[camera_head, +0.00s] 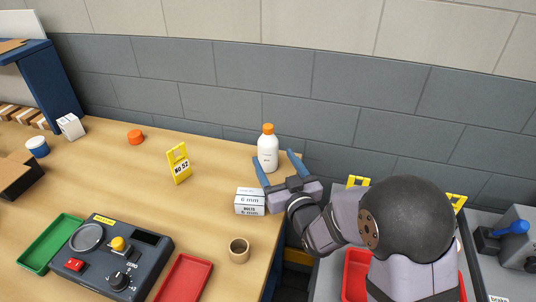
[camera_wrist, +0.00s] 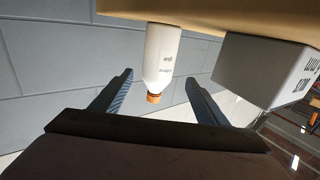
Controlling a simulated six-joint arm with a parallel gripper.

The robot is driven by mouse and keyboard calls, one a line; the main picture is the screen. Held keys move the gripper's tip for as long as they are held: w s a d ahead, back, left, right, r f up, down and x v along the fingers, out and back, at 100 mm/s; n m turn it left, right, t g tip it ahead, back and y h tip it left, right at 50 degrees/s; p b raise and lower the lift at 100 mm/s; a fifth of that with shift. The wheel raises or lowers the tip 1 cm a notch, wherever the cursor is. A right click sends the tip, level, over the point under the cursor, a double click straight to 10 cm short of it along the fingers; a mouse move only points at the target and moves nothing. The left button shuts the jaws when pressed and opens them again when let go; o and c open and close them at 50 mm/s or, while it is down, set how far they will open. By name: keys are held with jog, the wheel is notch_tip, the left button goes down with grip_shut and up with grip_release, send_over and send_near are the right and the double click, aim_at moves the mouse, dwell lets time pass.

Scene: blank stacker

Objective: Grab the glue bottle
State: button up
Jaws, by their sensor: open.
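The glue bottle (camera_head: 267,153) is white with an orange cap and stands upright near the table's back right edge. My gripper (camera_head: 274,162) is open, with its blue fingers pointing toward the bottle from the front right. In the wrist view the bottle (camera_wrist: 162,58) appears upside down, its cap lying between the two open fingers (camera_wrist: 158,85) in the picture. I cannot tell whether the fingertips reach the bottle's sides; no contact shows.
A white labelled box (camera_head: 250,201) stands just in front of the bottle, close to my gripper; it also shows in the wrist view (camera_wrist: 262,68). A yellow number sign (camera_head: 179,163) and a tan cup (camera_head: 239,250) stand nearby. A grey wall (camera_head: 220,88) rises behind the table.

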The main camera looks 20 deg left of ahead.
aim_at(271, 151)
jog(key=shift+w+a+r, duration=0.15)
jog(key=shift+w+a, duration=0.15)
jog(key=shift+w, duration=0.05)
jog(key=shift+w+a+p, duration=0.3)
jog(key=shift+w+a, duration=0.05)
jog(key=shift+w, duration=0.2)
jog(key=shift+p+x, duration=0.9)
jog(key=shift+x, duration=1.1)
jog(key=shift+w+a, duration=0.15)
jog(key=shift+w, duration=0.45)
